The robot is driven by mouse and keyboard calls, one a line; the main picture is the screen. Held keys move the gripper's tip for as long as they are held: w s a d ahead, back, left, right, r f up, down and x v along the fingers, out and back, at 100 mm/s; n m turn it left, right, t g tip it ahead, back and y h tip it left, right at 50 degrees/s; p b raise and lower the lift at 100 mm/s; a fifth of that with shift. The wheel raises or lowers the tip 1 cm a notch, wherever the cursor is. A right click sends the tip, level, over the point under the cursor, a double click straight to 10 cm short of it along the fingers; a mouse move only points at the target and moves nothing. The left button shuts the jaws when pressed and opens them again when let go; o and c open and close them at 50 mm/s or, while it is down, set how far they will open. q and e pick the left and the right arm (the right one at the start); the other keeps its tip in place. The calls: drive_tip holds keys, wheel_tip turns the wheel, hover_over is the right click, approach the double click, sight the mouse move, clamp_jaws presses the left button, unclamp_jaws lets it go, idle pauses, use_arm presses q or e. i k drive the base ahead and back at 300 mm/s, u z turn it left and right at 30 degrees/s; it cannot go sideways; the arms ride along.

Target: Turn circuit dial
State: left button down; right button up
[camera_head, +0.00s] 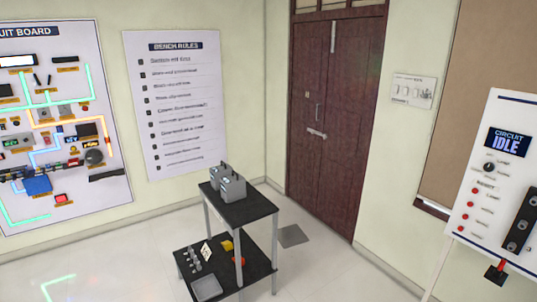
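A white upright panel (478,205) stands at the right edge, partly cut off by the frame. Its small screen (507,143) reads "CIRCUIT IDLE". Below the screen is a small round black dial (489,167) with tiny labels beside it; its pointer setting is too small to read. Red round buttons or lamps (474,190) run down the panel under the dial. A black strip (521,222) with round parts sits to their right. Neither of my grippers is in view, and nothing touches the dial.
A black two-tier cart (247,210) with grey boxes (228,184) on top stands mid-floor. A circuit board (75,215) and a bench rules poster (205,100) hang on the left walls. A brown double door (335,110) is shut. Floor right of the cart looks clear.

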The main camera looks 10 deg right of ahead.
sight(488, 167)
drive_tip(key=z, duration=0.15)
drive_tip(key=i, duration=1.65)
drive_tip(key=z, duration=0.55)
